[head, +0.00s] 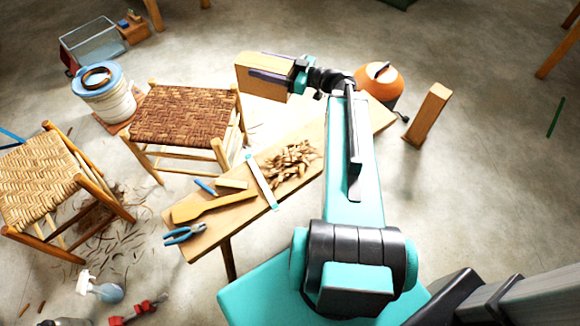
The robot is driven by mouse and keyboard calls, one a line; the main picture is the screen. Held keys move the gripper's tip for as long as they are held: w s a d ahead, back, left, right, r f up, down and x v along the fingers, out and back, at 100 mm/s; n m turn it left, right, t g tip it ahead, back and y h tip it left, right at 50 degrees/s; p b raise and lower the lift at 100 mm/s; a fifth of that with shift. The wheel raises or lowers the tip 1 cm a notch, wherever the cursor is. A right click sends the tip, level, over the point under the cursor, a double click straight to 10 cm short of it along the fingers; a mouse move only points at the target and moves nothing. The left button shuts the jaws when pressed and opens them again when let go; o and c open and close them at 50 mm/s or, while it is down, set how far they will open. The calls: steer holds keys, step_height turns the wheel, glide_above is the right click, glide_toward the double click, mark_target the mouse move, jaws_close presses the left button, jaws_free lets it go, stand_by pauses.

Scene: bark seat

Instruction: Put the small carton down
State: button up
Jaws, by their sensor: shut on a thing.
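The small carton (264,91) is a tan, box-shaped thing at the upper middle of the head view. My gripper (262,73) is shut on it, with a dark finger lying along its side. The carton appears held in the air near the far corner of the brown woven stool (180,115). What is directly beneath the carton is hard to tell, and the far finger is hidden.
A wooden bench (222,229) holds shavings (290,160), a wooden paddle (214,206) and pliers (184,234). A pale woven stool (40,178), a blue-lidded bucket (108,103), an orange-topped container (380,84) and a wooden block (428,116) stand around. Floor at right is mostly clear.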

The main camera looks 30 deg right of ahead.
steer(key=s+d+f+m+t+h+b, duration=0.1)
steer(key=s+d+f+m+h+b, duration=0.1)
steer(key=s+d+f+b, duration=0.4)
steer(key=s+d+f+m+t+h+b, duration=0.1)
steer(key=s+d+f+h+b, duration=0.3)
steer(key=d, duration=0.9)
steer(key=s+d+f+m+t+h+b, duration=0.1)
steer(key=s+d+f+m+h+b, duration=0.2)
steer(key=s+d+f+b, duration=0.5)
step_height(320, 180, down, 6)
steer(key=d+b, duration=0.1)
steer(key=b, duration=0.3)
steer(key=shift+s+d+r+m+t, duration=0.2)
steer(key=shift+d+m+t, duration=0.1)
steer(key=shift+t, duration=0.1)
steer(key=w+d+f+b, duration=0.1)
steer(key=w+d+b, duration=0.4)
steer(key=w+d, duration=0.5)
steer(key=shift+d+f, duration=0.25)
steer(key=shift+d, duration=1.05)
steer(key=shift+s, duration=0.1)
steer(key=shift+f+b, duration=0.75)
steer(key=shift+f, duration=1)
